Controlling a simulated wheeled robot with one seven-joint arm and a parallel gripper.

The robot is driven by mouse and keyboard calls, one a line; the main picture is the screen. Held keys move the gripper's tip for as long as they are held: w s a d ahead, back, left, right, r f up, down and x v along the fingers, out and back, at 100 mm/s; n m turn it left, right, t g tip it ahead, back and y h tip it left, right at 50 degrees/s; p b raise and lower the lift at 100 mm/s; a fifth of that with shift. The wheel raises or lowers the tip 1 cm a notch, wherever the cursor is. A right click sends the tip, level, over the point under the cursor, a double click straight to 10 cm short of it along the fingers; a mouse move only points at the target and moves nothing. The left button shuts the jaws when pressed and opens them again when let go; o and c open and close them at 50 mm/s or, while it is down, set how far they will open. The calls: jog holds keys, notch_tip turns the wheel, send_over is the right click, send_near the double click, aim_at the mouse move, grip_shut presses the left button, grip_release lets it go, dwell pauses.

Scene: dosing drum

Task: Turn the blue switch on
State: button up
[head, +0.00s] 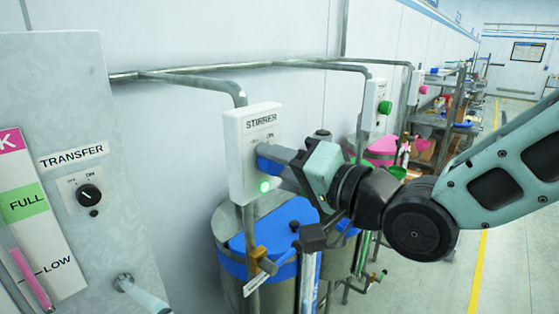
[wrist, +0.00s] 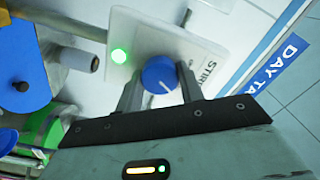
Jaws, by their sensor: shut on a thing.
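The blue switch (wrist: 158,74) is a round knob with a white pointer line, on a white box (head: 238,165) labelled STIRRER. In the wrist view its pointer slants to the lower right, toward the label side. My gripper (wrist: 160,88) is shut on the knob, one finger on each side. In the head view my gripper (head: 277,162) reaches the box from the right and hides most of the knob's dial; part of the word ON shows above it. A green lamp (wrist: 119,56) on the box is lit; it also glows in the head view (head: 264,186).
A TRANSFER panel with a black knob (head: 89,194) is at the left. A drum with a blue lid (head: 278,232) stands below the box. Another box with a green knob (head: 385,107) is farther back. Pipes run along the wall. The floor at the right is clear.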

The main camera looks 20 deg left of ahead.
dwell(0.4)
jog(key=o, duration=1)
jog(key=shift+d, duration=0.1)
jog(key=shift+b+v, duration=4.25)
jog(key=shift+v, duration=4.35)
jog(key=shift+d, duration=0.1)
jog(key=shift+w, duration=0.1)
